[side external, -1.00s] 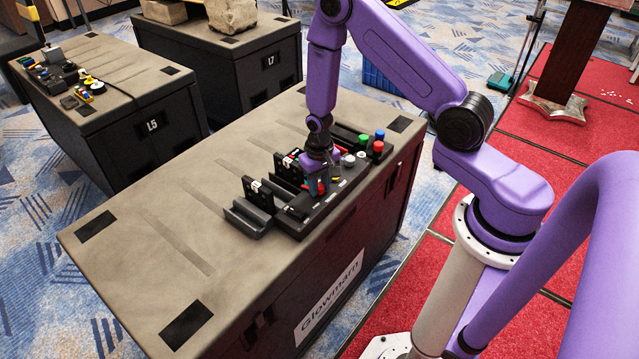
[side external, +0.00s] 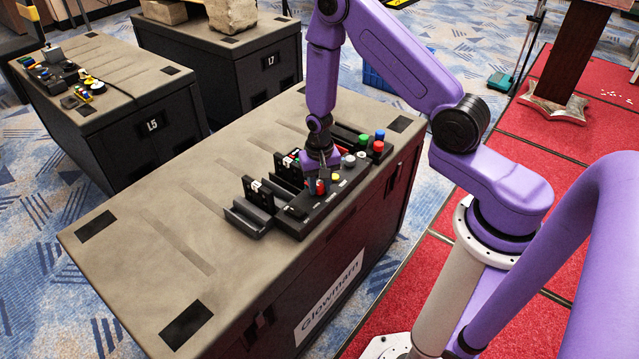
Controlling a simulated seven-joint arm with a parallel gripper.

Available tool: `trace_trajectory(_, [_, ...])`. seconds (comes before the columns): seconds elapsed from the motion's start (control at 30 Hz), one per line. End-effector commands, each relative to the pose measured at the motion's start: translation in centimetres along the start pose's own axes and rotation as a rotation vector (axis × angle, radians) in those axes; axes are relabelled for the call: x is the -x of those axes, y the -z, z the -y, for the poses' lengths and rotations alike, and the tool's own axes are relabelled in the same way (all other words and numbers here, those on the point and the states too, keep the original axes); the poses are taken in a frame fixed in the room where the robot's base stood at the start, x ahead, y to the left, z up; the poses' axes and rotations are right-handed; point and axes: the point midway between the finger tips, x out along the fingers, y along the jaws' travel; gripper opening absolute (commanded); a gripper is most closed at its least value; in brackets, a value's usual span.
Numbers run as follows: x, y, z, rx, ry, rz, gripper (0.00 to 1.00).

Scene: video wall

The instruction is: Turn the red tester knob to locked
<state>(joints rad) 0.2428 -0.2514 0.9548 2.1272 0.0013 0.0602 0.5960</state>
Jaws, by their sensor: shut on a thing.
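The black tester (side external: 330,203) lies on top of the dark case marked Glowmarn. A red knob (side external: 320,187) stands on the tester's near part. My gripper (side external: 321,178) points down at the red knob and is shut on it, with the knob's red side showing between and below the fingers. The fingers are small here, and the knob's pointer and the locked mark cannot be read.
Grey-white knobs (side external: 349,161) and a yellow piece (side external: 335,178) sit close to the gripper. Upright red, green and blue caps (side external: 378,147) stand at the tester's far end. Black modules (side external: 258,192) stand to the left. The case top (side external: 150,240) is clear at the left front.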

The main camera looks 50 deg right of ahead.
Motion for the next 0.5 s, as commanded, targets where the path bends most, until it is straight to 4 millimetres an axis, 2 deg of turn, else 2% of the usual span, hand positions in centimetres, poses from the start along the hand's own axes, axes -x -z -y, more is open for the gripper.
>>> trace_trajectory(0.03, [0.09, 0.13, 0.07, -0.002, 0.003, -0.004, 0.01])
trace_trajectory(0.07, [0.09, 0.13, 0.07, -0.002, 0.003, -0.004, 0.35])
trace_trajectory(0.13, [0.08, 0.13, 0.07, -0.002, 0.002, -0.003, 0.57])
trace_trajectory(0.5, [0.27, 0.07, 0.03, 0.000, 0.001, -0.002, 0.57])
